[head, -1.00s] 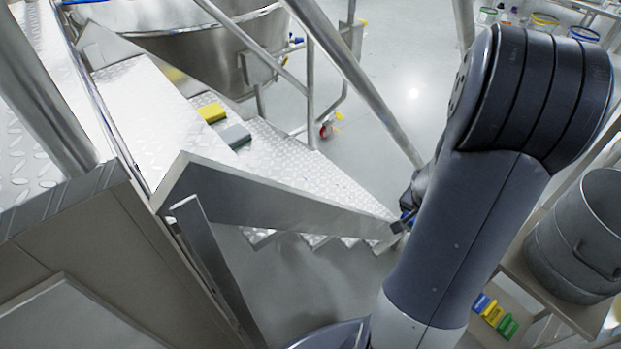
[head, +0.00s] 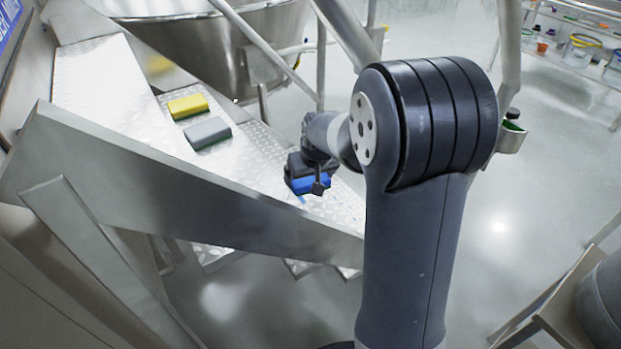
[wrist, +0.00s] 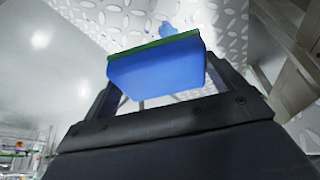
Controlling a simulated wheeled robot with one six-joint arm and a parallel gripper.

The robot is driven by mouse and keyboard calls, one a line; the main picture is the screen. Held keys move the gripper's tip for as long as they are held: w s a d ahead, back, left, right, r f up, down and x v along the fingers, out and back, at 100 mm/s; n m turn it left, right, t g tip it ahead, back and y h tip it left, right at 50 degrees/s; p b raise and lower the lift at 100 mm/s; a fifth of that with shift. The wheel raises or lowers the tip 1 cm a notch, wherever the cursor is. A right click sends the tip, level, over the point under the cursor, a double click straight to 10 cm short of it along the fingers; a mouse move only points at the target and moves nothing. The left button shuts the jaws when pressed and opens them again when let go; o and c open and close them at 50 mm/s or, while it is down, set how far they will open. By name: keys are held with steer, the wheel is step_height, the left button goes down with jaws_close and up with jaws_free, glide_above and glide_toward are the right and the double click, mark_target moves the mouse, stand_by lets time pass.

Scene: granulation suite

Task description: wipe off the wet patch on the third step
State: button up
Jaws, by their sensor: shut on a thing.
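My gripper (head: 309,174) is shut on a blue sponge (head: 314,185) over the lower diamond-plate steps (head: 262,150). In the wrist view the sponge (wrist: 156,72) sits between the fingers, with a green layer along its far edge. A small blue patch (wrist: 168,28) shows on the step plate just beyond the sponge, and looks like the wet patch. In the head view only a bluish trace shows beside the sponge, largely hidden by it. I cannot tell whether the sponge touches the plate, or count the steps surely.
A metal side plate (head: 180,190) borders the stairs on the near side. Handrail tubes (head: 262,45) and a steel vessel (head: 200,45) stand behind. Open floor (head: 530,170) lies to the right.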

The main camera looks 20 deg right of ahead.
steer(key=shift+w+a+f+n, duration=0.15)
steer(key=shift+w+a+n, duration=0.15)
steer(key=shift+w+a, duration=0.15)
steer(key=b, duration=0.5)
glide_above(304, 202)
steer(key=s, duration=0.1)
steer(key=shift+s+d+f, duration=0.1)
steer(key=shift+f, duration=1.35)
steer(key=shift+s+d+f, duration=0.1)
steer(key=shift+f, duration=1.35)
steer(key=shift+f+b, duration=0.6)
steer(key=shift+f, duration=0.35)
